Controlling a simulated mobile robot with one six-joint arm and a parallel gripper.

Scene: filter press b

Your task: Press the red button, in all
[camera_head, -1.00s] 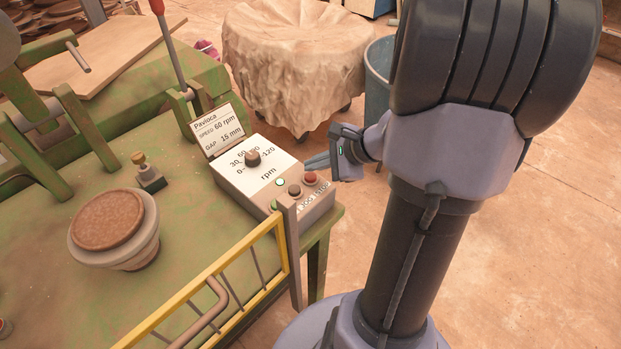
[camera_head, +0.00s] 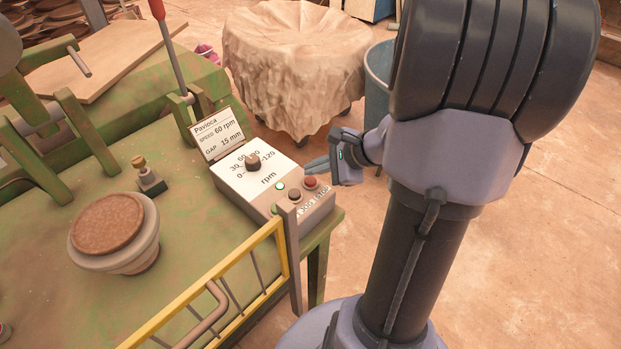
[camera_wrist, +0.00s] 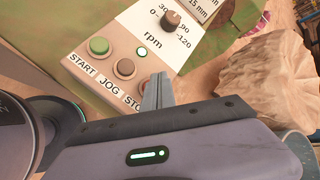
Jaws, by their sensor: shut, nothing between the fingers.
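The red button (camera_head: 311,182) sits at the right end of a beige control box (camera_head: 320,210), beside a brown button (camera_head: 294,196). My gripper (camera_head: 308,163) is shut and empty, just behind and above the red button in the head view. I cannot tell whether the fingertips touch the box. In the wrist view the shut fingers (camera_wrist: 157,92) lie over the right end of the button row and hide most or all of the red button. The START button (camera_wrist: 98,46) and JOG button (camera_wrist: 125,67) show to the left, with a lit green lamp (camera_wrist: 141,51) above them.
The rpm dial (camera_head: 252,161) and a Pavloca sign (camera_head: 216,133) stand behind the buttons. A yellow rail (camera_head: 215,275) with an upright post is in front of the box. A cloth-covered round stand (camera_head: 295,70) and a blue bin (camera_head: 375,85) are beyond the bench.

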